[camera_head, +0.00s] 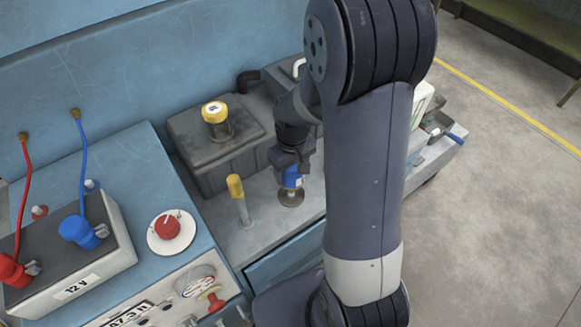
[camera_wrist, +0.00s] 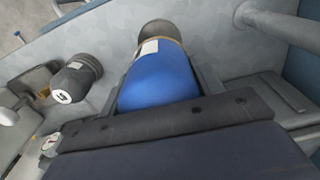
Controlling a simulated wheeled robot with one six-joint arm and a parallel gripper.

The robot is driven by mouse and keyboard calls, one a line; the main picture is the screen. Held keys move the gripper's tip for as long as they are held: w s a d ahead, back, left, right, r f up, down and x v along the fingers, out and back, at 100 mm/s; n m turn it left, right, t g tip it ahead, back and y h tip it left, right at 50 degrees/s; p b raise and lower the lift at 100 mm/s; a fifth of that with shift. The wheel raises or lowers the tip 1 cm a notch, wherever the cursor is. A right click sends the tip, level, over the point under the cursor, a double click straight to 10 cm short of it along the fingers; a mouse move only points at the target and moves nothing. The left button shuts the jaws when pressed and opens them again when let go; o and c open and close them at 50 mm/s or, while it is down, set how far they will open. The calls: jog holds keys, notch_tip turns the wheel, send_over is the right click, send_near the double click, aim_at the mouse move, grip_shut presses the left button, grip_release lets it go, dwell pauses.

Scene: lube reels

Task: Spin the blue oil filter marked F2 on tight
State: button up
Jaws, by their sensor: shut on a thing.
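The blue oil filter (camera_wrist: 160,82) is between the jaws of my gripper (camera_wrist: 160,98) in the wrist view, with a jaw along each side. In the head view the blue filter (camera_head: 292,177) is upright under my gripper (camera_head: 291,162), directly above a round brownish base (camera_head: 291,197) on the grey bench top. The base (camera_wrist: 158,30) also shows past the filter's far end in the wrist view. A pale label is partly seen on the filter; I cannot read F2 on it. Whether the filter touches the base is unclear.
A yellow-handled post (camera_head: 237,190) stands just left of the filter. A grey tank with a yellow cap (camera_head: 215,112) is behind it. A 12 V battery (camera_head: 75,260) and red knob (camera_head: 167,227) are at left. A dark capped fitting (camera_wrist: 72,80) is left in the wrist view.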

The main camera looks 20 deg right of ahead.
jog(key=shift+f, duration=0.15)
jog(key=b, duration=0.4)
send_over(291, 191)
jog(key=shift+s+f, duration=0.1)
jog(key=shift+f, duration=2.2)
jog(key=shift+f+b, duration=0.9)
jog(key=shift+f, duration=0.2)
jog(key=o, duration=1.3)
jog(key=shift+o, duration=0.2)
jog(key=shift+r, duration=0.15)
notch_tip(291, 191, up, 11)
jog(key=shift+d+f+p, duration=0.1)
jog(key=shift+f+p, duration=0.05)
jog(key=shift+p, duration=0.5)
notch_tip(291, 191, down, 10)
jog(key=shift+f+b, duration=0.1)
jog(key=shift+b, duration=0.2)
